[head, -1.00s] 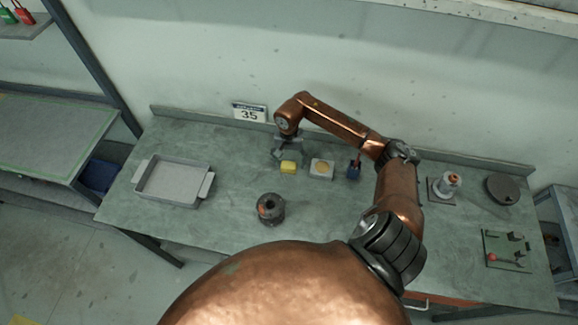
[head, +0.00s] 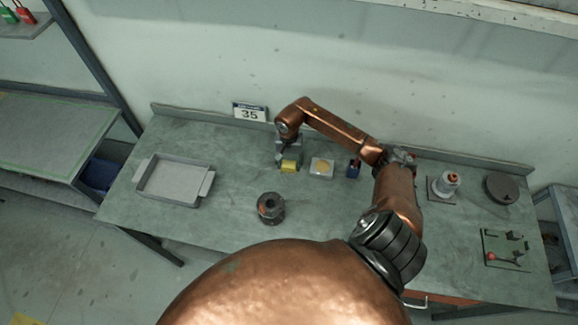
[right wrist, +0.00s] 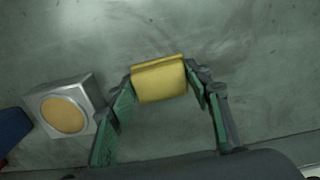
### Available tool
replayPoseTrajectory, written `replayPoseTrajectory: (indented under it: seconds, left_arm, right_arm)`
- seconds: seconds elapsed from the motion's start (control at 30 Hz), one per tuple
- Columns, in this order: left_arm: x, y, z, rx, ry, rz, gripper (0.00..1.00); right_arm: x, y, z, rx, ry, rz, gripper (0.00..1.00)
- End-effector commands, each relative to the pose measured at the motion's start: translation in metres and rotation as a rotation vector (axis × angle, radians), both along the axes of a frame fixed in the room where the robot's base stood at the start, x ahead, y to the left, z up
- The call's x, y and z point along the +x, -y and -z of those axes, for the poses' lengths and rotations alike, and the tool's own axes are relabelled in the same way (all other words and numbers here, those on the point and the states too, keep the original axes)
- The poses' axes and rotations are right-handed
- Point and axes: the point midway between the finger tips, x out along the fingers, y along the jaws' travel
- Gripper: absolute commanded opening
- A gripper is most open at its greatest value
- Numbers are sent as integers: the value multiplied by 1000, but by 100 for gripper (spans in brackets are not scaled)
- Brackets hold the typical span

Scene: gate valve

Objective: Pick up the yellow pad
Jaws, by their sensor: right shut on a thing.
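The yellow pad (head: 289,167) is on the workbench, left of a pale block with a yellow disc. In the right wrist view the yellow pad (right wrist: 160,80) sits between the fingertips of my right gripper (right wrist: 160,84). My right gripper (head: 288,158) reaches down from above and is shut on the pad, with a finger along each side. I cannot tell whether the pad is clear of the bench top. My left gripper is not in view.
The pale block (head: 321,168) and a blue object (head: 353,169) stand right of the pad. A grey tray (head: 174,181) is at the left. A dark round part (head: 270,208) stands in front. A small sign (head: 250,113) is at the back. The bench between tray and pad is clear.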

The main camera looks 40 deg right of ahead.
Motion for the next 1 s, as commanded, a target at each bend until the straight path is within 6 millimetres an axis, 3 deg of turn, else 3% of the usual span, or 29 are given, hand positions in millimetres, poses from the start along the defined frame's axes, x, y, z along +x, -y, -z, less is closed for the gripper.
replayPoseTrajectory:
  seconds: [0.43,0.63,0.9,1.0]
  left_arm:
    - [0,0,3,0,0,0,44]
    - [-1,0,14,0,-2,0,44]
    - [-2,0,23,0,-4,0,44]
    - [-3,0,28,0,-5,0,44]
  right_arm:
    - [1,1,-6,-2,3,0,25]
    - [2,2,-33,-5,6,-2,25]
    - [-10,-53,-95,-2,6,-6,25]
    - [-16,-80,-103,0,4,-7,25]
